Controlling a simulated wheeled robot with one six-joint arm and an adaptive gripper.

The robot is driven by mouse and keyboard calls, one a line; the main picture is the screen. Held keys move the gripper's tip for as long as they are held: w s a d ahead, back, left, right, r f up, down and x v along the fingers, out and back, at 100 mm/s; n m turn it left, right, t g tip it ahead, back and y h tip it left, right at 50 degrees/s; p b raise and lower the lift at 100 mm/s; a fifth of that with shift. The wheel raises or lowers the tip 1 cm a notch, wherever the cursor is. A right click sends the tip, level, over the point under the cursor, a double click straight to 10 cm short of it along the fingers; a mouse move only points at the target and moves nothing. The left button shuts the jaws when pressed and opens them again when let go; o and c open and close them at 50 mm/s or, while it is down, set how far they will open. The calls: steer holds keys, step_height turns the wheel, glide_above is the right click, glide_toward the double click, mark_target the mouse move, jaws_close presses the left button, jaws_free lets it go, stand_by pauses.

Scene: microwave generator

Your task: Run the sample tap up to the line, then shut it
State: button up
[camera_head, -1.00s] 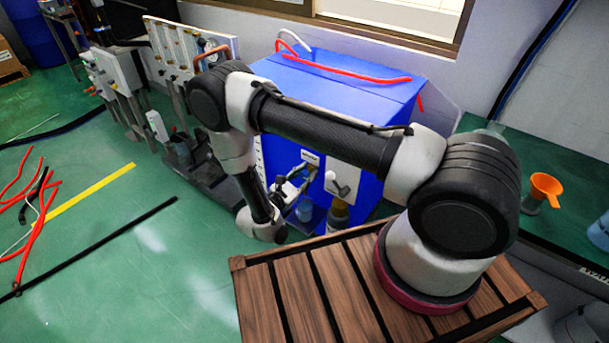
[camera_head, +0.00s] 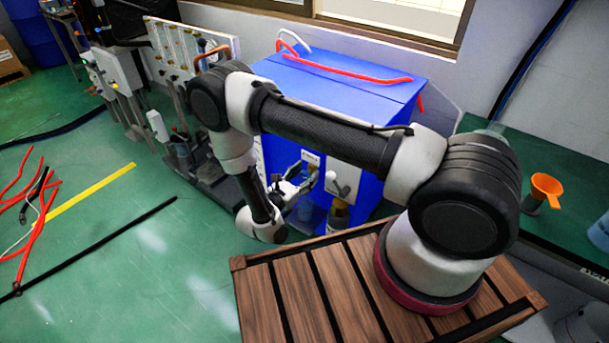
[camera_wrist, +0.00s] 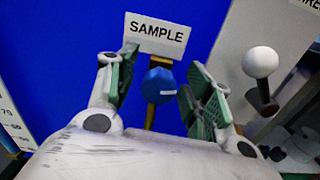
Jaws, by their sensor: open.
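The blue tap knob (camera_wrist: 158,84) sits on a brass stem below a white SAMPLE sign (camera_wrist: 157,34) on the blue cabinet. My gripper (camera_wrist: 160,88) is open, with one green-padded finger on each side of the knob and gaps visible on both sides. In the head view my gripper (camera_head: 304,181) is at the cabinet front, just below the small sign (camera_head: 311,158). A bluish vessel (camera_head: 305,210) stands below it, partly hidden. I cannot make out a line or liquid level on it.
A white plate with a lever (camera_head: 341,186) is right of the tap; its white ball knob (camera_wrist: 260,62) is close to my right finger. A bottle with a yellowish lower part (camera_head: 338,215) stands below it. A numbered scale (camera_wrist: 12,120) is at the left edge.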

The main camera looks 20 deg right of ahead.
steer(key=v, duration=1.2)
steer(key=x, duration=1.2)
